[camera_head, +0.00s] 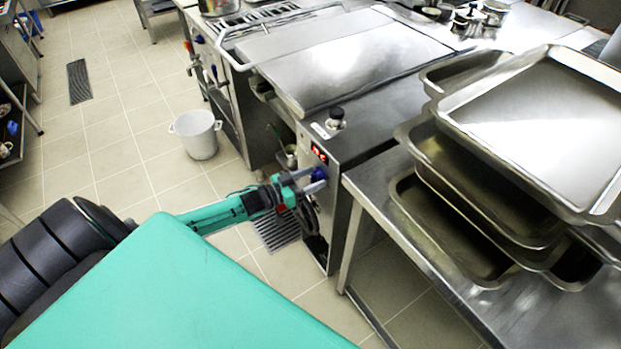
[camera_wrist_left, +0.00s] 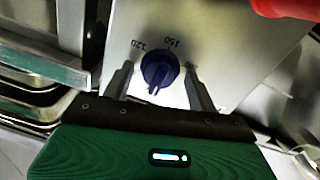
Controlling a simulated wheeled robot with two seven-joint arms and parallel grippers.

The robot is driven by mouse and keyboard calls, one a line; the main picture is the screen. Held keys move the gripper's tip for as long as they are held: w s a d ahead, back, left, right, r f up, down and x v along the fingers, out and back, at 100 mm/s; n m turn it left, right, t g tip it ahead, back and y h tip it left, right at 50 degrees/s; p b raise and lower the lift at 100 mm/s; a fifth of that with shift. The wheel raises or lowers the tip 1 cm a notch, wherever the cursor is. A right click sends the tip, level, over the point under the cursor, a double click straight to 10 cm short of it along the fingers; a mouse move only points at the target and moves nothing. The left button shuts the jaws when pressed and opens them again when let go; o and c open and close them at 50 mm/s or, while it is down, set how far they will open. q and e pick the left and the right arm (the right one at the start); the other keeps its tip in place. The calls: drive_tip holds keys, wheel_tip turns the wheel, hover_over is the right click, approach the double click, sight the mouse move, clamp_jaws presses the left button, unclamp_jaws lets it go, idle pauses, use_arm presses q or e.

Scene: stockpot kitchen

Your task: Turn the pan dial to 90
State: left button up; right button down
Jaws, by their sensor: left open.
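The pan dial (camera_wrist_left: 160,70) is a dark blue round knob on a pale steel panel, with the marks 120 and 150 showing above it in the left wrist view. My left gripper (camera_wrist_left: 160,82) is open, with one finger on each side of the dial. A small gap shows between the fingers and the knob. The other dial marks are hidden or too dark to read. My right gripper is not in view.
The steel pan unit (camera_head: 350,60) has a closed lid. A steel table (camera_head: 380,205) with stacked metal trays (camera_head: 540,120) stands close on the right.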

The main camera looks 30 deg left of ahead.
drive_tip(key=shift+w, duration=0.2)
use_arm(q)
drive_tip(key=c, duration=1)
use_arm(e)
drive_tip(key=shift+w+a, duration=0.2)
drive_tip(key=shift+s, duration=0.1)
